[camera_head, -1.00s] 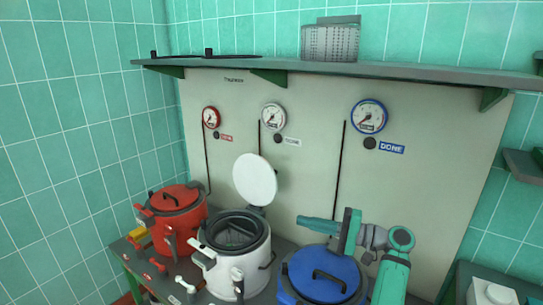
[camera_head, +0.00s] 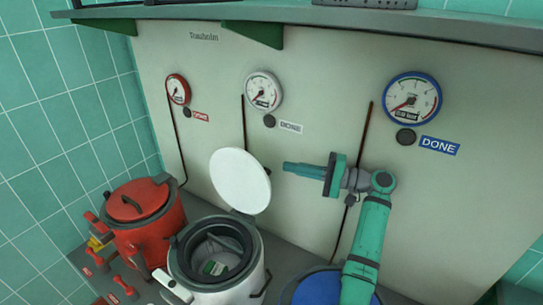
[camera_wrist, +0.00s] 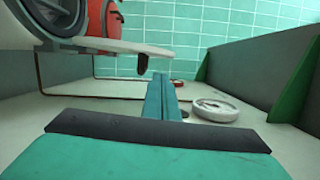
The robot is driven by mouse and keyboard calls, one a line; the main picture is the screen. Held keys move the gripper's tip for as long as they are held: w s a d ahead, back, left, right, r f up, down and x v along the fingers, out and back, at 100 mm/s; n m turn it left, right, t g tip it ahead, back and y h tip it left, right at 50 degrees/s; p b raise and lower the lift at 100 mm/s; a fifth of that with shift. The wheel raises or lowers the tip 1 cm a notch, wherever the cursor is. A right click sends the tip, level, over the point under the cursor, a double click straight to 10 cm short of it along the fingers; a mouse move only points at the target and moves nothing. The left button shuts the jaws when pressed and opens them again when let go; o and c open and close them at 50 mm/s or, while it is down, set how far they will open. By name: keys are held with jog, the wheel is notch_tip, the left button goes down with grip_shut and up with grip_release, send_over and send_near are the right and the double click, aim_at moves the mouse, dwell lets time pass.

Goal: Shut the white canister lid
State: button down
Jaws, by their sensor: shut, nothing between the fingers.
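The white canister (camera_head: 256,283) stands open in the head view, and its dark-rimmed mouth shows something green inside. Its round white lid (camera_head: 240,181) stands upright on a hinge at the canister's back. My gripper (camera_head: 286,167) is shut and empty, pointing left, just right of the lid at about its height. A small gap shows between them in the head view. In the wrist view, the closed fingers (camera_wrist: 162,92) extend forward beside the lid's edge (camera_wrist: 90,45). I cannot tell their exact depth relative to the lid.
A red canister (camera_head: 143,232) with its lid shut stands to the left. A blue canister lid (camera_head: 318,291) is below my arm. A pale panel with gauges (camera_head: 263,91) rises behind, under a grey shelf (camera_head: 330,18).

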jog(key=x, duration=0.9)
jog(key=shift+a, duration=0.4)
jog(key=shift+r, duration=0.1)
